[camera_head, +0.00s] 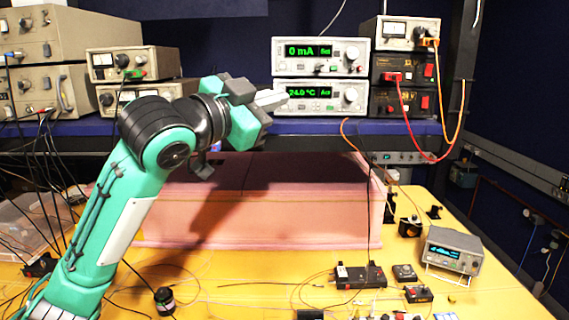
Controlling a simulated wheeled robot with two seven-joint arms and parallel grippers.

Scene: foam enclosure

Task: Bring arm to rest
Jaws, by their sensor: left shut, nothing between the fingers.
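My left arm comes in from the lower left, green with black joints, and rises over the table. Its left gripper (272,98) is at the upper middle, in front of the lower display instrument (320,98) on the shelf. The light grey fingers are together and point right, with nothing held. My right gripper is not in view.
A pink foam enclosure (270,205) stands on the yellow table (210,270) behind my arm. A blue shelf (330,127) above it carries several instruments. Cables hang at the left and right. Small devices and a grey meter (452,250) sit at the front right.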

